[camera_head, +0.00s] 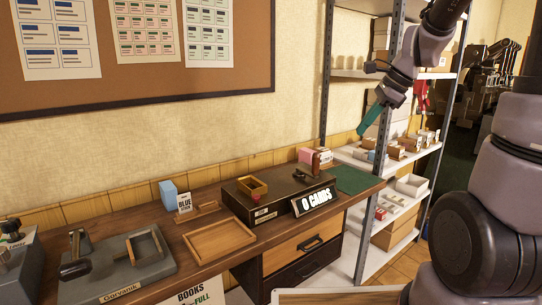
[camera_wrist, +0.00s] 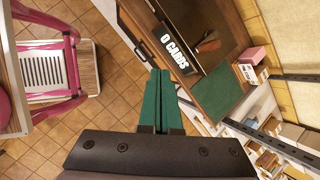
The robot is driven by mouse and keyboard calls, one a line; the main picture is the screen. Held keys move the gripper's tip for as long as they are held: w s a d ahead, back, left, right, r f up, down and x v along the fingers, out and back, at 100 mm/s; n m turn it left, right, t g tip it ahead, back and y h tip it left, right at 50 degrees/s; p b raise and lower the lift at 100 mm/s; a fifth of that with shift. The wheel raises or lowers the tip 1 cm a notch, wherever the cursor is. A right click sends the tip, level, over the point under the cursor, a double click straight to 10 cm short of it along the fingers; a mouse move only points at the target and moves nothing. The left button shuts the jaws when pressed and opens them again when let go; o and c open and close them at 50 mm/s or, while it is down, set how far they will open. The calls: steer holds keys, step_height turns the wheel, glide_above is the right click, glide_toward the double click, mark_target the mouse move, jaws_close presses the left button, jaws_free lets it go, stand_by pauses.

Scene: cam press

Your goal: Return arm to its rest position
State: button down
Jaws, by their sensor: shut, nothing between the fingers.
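My gripper (camera_head: 370,120) is raised at the upper right in the head view, in front of the metal shelf. Its green fingers point down and to the left. In the wrist view my gripper (camera_wrist: 159,75) shows its two green fingers side by side, closed together with nothing between them. It is above and apart from the desk (camera_head: 215,285). The dark box with the "0 CARDS" sign (camera_head: 316,200) stands on the desk below and left of the gripper. The sign also shows in the wrist view (camera_wrist: 177,53).
A metal shelf (camera_head: 362,225) with small boxes stands behind the gripper. A green mat (camera_head: 355,180) lies at the desk's right end. A wooden tray (camera_head: 219,240), a blue box (camera_head: 168,194) and a grey press (camera_head: 105,280) are on the desk. The wrist view shows a pink-framed chair (camera_wrist: 72,60).

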steer(key=s+r+n+t+h, duration=0.1)
steer(key=s+r+n+t, duration=0.1)
steer(key=s+r+n, duration=0.2)
steer(key=s+r+n+t+h, duration=0.1)
steer(key=s+r+n, duration=0.3)
steer(key=s+n, duration=0.7)
steer(key=shift+s+r+t+h, duration=0.3)
steer(key=shift+s+r+t, duration=0.05)
steer(key=shift+r+t, duration=0.05)
